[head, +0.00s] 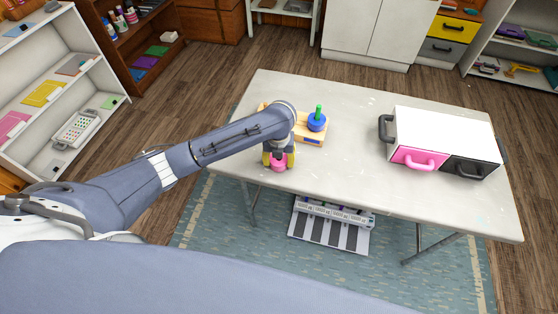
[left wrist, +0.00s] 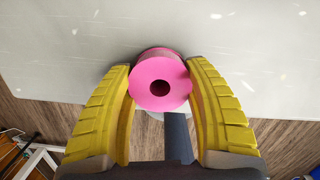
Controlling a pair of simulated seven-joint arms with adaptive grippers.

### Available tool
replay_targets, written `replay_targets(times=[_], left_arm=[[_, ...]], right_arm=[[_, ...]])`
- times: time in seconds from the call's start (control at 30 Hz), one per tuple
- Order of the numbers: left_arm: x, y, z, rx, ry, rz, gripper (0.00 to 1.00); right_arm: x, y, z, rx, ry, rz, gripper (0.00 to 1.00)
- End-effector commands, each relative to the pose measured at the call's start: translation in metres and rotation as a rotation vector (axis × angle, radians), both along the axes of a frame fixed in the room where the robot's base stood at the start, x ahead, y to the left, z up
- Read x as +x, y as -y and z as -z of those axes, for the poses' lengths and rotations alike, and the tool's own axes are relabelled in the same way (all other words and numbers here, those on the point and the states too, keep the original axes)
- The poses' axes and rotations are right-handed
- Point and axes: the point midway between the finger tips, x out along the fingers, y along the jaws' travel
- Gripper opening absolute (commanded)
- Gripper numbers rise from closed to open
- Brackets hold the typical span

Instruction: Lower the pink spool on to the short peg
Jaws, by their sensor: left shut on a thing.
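The pink spool (head: 278,164) is between the yellow fingers of my left gripper (head: 278,158), near the table's front edge. In the left wrist view the spool (left wrist: 146,80) faces the camera with its dark centre hole, and my left gripper (left wrist: 160,72) is shut on its sides. The wooden peg base (head: 312,138) stands behind and to the right of the spool. The left part of the base is hidden by my arm, and I cannot make out the short peg. My right gripper is not in view.
A white box (head: 440,128) with a pink drawer (head: 416,158) and a black drawer (head: 468,168) stands on the table's right side. The table (head: 350,100) is clear between the base and the box. A keyboard-like thing (head: 330,228) lies below the table.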

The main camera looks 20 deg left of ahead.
Motion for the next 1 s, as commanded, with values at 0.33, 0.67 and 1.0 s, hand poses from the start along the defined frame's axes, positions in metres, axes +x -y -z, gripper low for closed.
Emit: replay_targets(times=[0.33,0.67,1.0], left_arm=[[0.003,0.0,-0.062,0.002,0.009,0.004,0.24],[0.002,0.0,-0.13,0.001,0.008,0.003,0.24],[0.001,0.0,-0.173,-0.001,0.004,0.002,0.24]], right_arm=[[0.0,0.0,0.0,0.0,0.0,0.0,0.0],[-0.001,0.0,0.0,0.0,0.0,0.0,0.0],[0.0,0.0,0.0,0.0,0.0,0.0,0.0]])
